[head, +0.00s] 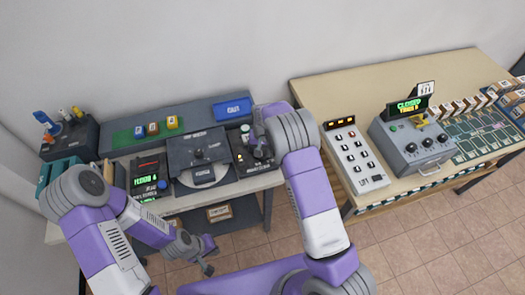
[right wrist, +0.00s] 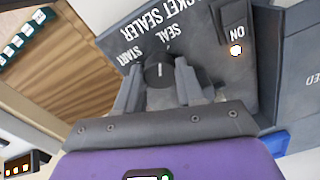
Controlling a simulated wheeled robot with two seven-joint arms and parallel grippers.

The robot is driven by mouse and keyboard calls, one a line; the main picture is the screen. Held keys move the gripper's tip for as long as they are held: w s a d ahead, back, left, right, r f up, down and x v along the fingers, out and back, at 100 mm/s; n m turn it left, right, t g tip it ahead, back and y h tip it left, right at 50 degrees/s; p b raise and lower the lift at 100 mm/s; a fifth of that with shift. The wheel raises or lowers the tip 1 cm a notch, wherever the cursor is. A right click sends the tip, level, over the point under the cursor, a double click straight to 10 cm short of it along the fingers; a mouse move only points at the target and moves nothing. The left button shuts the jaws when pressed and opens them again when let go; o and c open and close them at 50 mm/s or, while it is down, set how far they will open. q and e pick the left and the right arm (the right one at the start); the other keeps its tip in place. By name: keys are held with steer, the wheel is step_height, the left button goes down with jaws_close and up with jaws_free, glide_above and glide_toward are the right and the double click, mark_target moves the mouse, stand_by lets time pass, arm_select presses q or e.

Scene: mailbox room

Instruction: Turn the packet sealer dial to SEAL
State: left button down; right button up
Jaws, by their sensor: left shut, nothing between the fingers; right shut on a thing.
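The packet sealer (head: 239,158) is the dark panel at the right end of the left bench in the head view. In the right wrist view its panel (right wrist: 215,75) carries the words PACKET SEALER, START, SEAL and ON. Its round dark dial (right wrist: 158,72) sits between the two fingers of my right gripper (right wrist: 158,84), which is shut on it. Which word the dial points to I cannot tell for sure. In the head view my right gripper (head: 260,152) covers the dial. My left gripper (head: 208,262) is shut and empty, low in front of the bench.
A lit lamp (right wrist: 236,49) sits by ON. Left of the sealer are a dark machine with a round plate (head: 200,160) and a panel with green display (head: 148,178). A blue box (head: 233,109) lies behind. The right table holds a keypad box (head: 354,158) and a CLOSED machine (head: 411,142).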

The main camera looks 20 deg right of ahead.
steer(key=shift+w+r, duration=0.1)
steer(key=o, duration=1)
steer(key=shift+o, duration=0.2)
step_height(320, 180, up, 8)
steer(key=shift+f, duration=0.25)
steer(key=shift+d, duration=0.1)
